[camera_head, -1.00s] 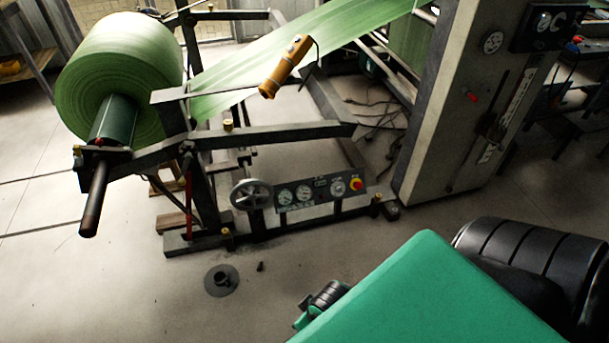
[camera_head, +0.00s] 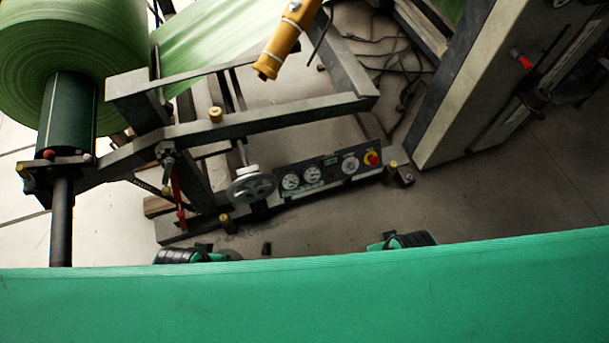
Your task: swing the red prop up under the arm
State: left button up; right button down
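The red prop (camera_head: 178,197) is a thin red bar on the left side of the unwind stand. It hangs nearly upright, slightly tilted, from near a dark joint below the arm, and its lower end is close to the base rail. The grey steel arm (camera_head: 275,117) runs above it from the roll shaft on the left to the right. The prop does not reach along under the arm's right part. Neither of my grippers can be made out; nothing is seen touching the prop.
A large green roll (camera_head: 75,40) on a dark shaft (camera_head: 62,220) is at left. A handwheel (camera_head: 251,187) and a gauge panel (camera_head: 328,172) with a red button sit right of the prop. An orange pendant (camera_head: 282,42) hangs above the arm. A grey machine column (camera_head: 485,90) stands right.

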aim_at(174, 178)
jog(key=k, duration=1.25)
